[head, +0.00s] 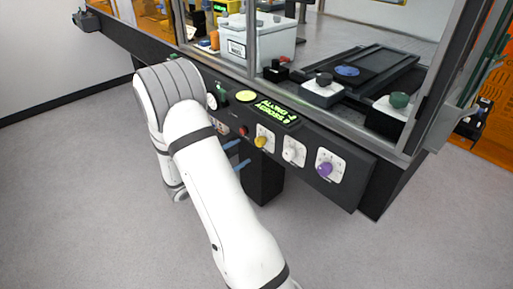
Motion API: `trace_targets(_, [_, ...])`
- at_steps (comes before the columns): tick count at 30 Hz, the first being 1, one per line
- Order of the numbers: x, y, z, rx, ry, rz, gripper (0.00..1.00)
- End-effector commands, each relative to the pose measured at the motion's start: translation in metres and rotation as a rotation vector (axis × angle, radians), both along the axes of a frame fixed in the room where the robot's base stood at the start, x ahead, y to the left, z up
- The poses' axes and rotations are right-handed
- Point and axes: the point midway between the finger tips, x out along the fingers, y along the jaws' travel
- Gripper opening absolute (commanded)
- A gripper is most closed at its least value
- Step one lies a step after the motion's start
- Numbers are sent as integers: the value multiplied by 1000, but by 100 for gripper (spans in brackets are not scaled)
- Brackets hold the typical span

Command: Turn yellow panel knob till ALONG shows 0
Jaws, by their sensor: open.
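The yellow knob (261,141) sits on a white plate on the dark front panel, in the head view. It is the leftmost of three such knobs. The small display (277,110) above it shows green text, tilted and too small to read surely, so I cannot tell the ALONG value. My gripper (242,154) shows only as two blue fingers, apart from each other with nothing between them. They are just left of and below the yellow knob and seem clear of it. My white arm hides the rest of the gripper.
A white knob (290,154) and a purple knob (325,168) are to the right on the panel. A red button (243,131) is to the left. A window frame (330,115) rises above the panel. Grey floor (340,245) lies open in front.

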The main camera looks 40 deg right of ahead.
Motion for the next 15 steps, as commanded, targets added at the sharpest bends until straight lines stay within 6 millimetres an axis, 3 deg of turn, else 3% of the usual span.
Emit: trace_targets(15, [4,-69,-1,-2,0,4,54])
